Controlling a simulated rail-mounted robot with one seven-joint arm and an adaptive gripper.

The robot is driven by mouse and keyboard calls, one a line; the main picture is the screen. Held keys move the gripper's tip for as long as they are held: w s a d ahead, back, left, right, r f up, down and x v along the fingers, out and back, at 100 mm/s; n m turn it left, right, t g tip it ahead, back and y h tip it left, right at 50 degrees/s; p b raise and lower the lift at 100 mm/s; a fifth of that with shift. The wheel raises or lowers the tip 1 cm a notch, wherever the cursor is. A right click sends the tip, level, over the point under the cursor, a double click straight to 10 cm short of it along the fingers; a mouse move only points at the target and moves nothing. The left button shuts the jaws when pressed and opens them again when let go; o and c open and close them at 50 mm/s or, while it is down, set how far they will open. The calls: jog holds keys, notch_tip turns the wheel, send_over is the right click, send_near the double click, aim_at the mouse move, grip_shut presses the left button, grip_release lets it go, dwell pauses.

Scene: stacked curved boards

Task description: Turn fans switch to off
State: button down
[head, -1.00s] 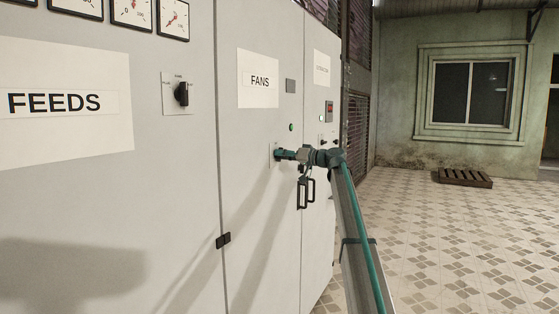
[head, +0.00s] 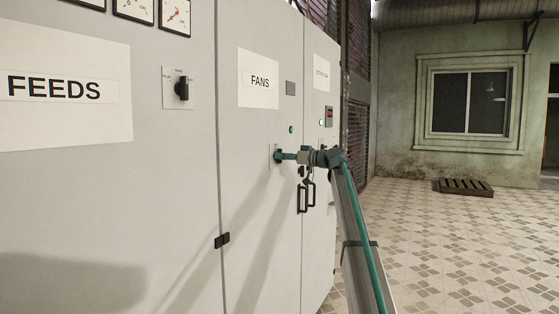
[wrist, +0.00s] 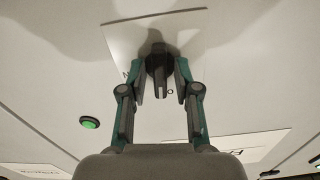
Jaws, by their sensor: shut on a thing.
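The FANS label (head: 260,79) is on a tall grey cabinet door in the head view. The fans switch is below it, mostly hidden there by my gripper (head: 281,155), which reaches the door from the right. In the wrist view, the black switch knob (wrist: 158,66) stands on a pale plate (wrist: 188,38). My gripper (wrist: 160,74) has its two teal-and-grey fingers on either side of the knob and is shut on it. The plate's markings are mostly hidden or too small to read.
A green light (head: 291,129) is on the door above my gripper. It also shows in the wrist view (wrist: 89,123). A dark door handle (head: 302,197) is just below my arm. The FEEDS switch (head: 181,88) is further left. Open tiled floor lies right.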

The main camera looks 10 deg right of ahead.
jog(key=shift+n, duration=0.3)
jog(key=c, duration=1.2)
grip_release()
jog(key=shift+o, duration=0.2)
jog(key=b+v, duration=0.1)
jog(key=v, duration=0.6)
